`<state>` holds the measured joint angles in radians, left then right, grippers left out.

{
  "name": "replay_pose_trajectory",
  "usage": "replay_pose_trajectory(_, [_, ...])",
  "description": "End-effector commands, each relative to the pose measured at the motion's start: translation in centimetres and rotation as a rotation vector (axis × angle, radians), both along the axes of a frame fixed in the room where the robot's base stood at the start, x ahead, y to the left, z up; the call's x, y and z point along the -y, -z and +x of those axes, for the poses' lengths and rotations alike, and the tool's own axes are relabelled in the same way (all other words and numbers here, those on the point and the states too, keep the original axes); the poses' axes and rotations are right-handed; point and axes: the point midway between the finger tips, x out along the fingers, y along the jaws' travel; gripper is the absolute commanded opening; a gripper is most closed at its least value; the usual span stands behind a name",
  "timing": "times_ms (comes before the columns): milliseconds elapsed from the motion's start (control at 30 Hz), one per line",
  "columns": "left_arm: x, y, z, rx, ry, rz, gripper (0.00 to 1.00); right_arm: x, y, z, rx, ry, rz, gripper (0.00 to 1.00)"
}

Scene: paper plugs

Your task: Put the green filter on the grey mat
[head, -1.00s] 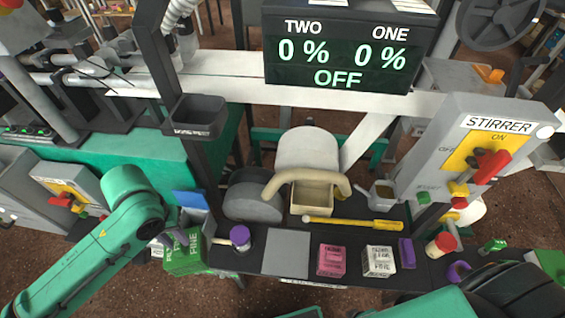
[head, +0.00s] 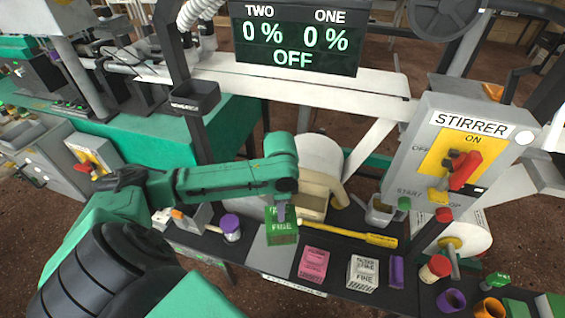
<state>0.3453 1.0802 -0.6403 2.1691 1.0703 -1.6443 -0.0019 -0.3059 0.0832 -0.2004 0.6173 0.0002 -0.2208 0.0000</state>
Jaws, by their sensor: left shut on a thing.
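The green filter (head: 283,232), a box labelled FINE, is held in my left gripper (head: 282,212), which is shut on it and reaches down from above. The filter is over the back right part of the grey mat (head: 268,260) and hides that part. The front and left of the mat show bare. I cannot tell if the filter's underside touches the mat. My right gripper is not in view.
A pink box (head: 313,265) and a white box (head: 362,273) stand right of the mat. A purple-lidded jar (head: 230,228) is to its left. A yellow wand (head: 350,234) lies behind the boxes. The stirrer panel (head: 465,150) rises at the right.

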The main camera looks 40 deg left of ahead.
Motion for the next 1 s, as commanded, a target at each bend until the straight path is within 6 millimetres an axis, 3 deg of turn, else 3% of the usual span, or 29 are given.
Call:
replay_pose_trajectory(100, [-2.9, 1.3, 0.4, 0.008, 0.248, 0.004, 0.0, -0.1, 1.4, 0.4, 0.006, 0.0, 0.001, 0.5])
replay_pose_trajectory(267, [-4.3, 1.9, 0.7, 0.017, 0.405, 0.001, 0.0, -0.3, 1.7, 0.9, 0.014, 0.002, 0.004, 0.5])
replay_pose_trajectory(367, [-4.2, 4.3, 0.6, 0.014, 0.414, -0.001, 0.0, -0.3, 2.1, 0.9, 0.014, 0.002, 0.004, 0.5])
replay_pose_trajectory(700, [-4.2, 15.3, 0.6, 0.016, 0.412, -0.001, 0.0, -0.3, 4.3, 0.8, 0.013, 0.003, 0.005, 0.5])
replay_pose_trajectory(1000, [-4.2, 20.7, 0.6, 0.017, 0.412, 0.001, 0.0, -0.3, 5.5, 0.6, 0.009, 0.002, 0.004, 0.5])
